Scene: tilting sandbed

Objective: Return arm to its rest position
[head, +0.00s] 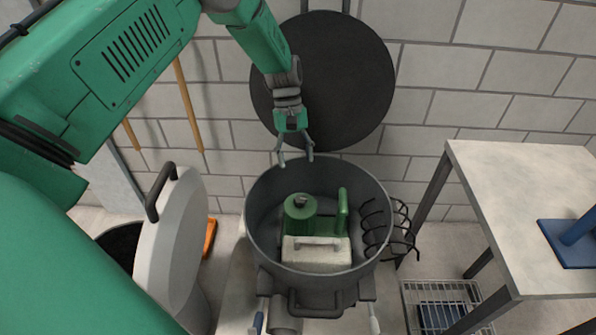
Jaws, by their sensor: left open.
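My left arm comes in from the left, green, and reaches over to the top middle of the head view. Its left gripper (295,158) hangs pointing down with its two fingers apart and nothing between them. It is above the back rim of a grey round pot (258,232). Inside the pot are a green rounded object (300,214) with a dark top, a green upright part (342,212) and a pale block with a handle (316,252). My right gripper is not in view.
A black round disc (345,90) leans on the block wall behind the pot. A pale lid (175,240) with a dark handle stands at left. A table (530,190) with a blue object (575,240) is at right. A wire rack (440,297) and dark coil (400,235) sit lower right.

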